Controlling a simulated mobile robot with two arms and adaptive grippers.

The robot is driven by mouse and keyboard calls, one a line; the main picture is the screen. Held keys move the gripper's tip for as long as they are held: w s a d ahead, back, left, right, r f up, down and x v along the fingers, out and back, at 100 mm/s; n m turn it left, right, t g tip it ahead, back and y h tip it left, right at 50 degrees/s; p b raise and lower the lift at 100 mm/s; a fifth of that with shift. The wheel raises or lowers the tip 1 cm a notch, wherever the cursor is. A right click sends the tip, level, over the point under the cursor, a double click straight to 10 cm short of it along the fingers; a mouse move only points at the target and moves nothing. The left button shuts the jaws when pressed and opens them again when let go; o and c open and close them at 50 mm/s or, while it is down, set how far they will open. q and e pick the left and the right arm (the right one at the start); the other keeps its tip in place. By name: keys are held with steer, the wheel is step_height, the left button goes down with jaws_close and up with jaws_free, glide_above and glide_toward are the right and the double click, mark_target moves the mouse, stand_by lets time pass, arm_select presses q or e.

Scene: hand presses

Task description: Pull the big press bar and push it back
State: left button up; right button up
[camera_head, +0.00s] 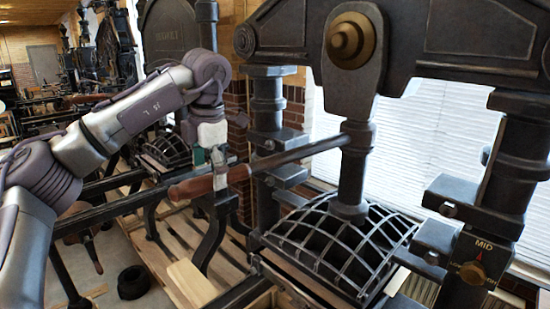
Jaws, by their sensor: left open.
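The big press bar (296,153) is a dark metal rod that runs from the central column of the large black press (352,170) out to the left. It ends in a brown wooden handle (190,188). My left arm comes in from the left, and my left gripper (219,172) is at the bar, where the wooden handle meets the metal. Its fingers are open and close to the handle; I cannot tell whether they touch it. My right gripper is not in view.
A domed iron grid (342,243) sits below the bar under the press column. A second press (172,30) stands behind my left arm. Dark rails (115,208) run below the handle, above a wooden pallet floor (190,265). A black ring (133,282) lies on the floor.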

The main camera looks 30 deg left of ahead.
arm_select(q)
steer(key=shift+s+d+r, duration=0.1)
steer(key=shift+d+r, duration=0.1)
steer(key=shift+r, duration=1.1)
steer(key=shift+s+d+r, duration=0.1)
steer(key=shift+d+r, duration=0.05)
steer(key=shift+r, duration=1.1)
steer(key=shift+s+d+r, duration=0.1)
steer(key=shift+d+r, duration=0.1)
steer(key=shift+r, duration=1.1)
